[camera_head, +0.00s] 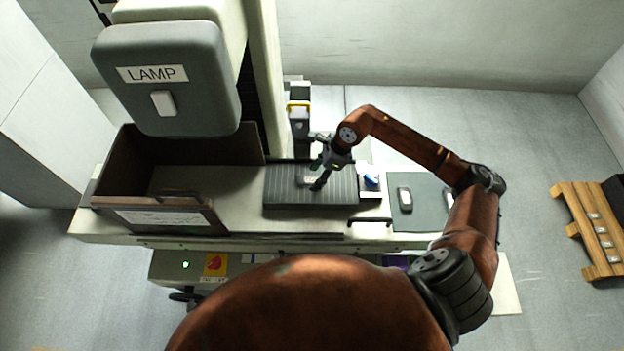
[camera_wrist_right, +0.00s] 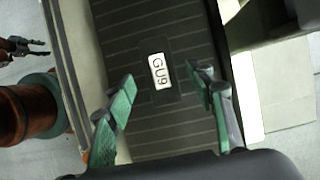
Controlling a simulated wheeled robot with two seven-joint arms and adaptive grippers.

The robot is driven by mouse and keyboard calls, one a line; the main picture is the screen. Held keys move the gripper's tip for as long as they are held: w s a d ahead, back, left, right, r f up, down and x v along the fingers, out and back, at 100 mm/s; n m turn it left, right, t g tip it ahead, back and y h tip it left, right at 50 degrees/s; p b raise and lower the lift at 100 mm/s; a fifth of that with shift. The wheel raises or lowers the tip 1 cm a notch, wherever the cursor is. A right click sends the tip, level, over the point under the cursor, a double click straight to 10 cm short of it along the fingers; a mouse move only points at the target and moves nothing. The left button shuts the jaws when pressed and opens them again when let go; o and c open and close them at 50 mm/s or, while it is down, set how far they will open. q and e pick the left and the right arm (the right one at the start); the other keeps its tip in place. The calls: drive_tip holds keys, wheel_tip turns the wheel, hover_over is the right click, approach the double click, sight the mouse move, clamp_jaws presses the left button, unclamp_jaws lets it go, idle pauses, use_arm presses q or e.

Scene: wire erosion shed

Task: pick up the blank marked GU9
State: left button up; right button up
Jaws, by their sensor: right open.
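The blank marked GU9 (camera_wrist_right: 143,82) is a dark block with a white label, lying on the dark ribbed plate (camera_wrist_right: 180,25) in the right wrist view. In the head view the blank (camera_head: 306,181) is small and partly covered by my gripper, its label unreadable. My right gripper (camera_head: 319,179) is over the plate beside the blank. In the wrist view the right gripper (camera_wrist_right: 160,78) is open, green fingers apart on either side of the blank, not gripping it. A dark gripper, seemingly my left (camera_wrist_right: 25,46), shows at the wrist view's left edge, far from the blank; its opening is unclear.
A brown open-topped box (camera_head: 178,207) stands left of the plate (camera_head: 280,198), below the grey LAMP housing (camera_head: 200,100). A grey mat (camera_head: 430,212) carries a small labelled item (camera_head: 405,197). A wooden pallet (camera_head: 575,215) is far right.

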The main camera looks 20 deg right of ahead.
drive_tip(key=shift+x, duration=0.75)
drive_tip(key=shift+c, duration=0.3)
clamp_jaws()
drive_tip(key=shift+r, duration=0.1)
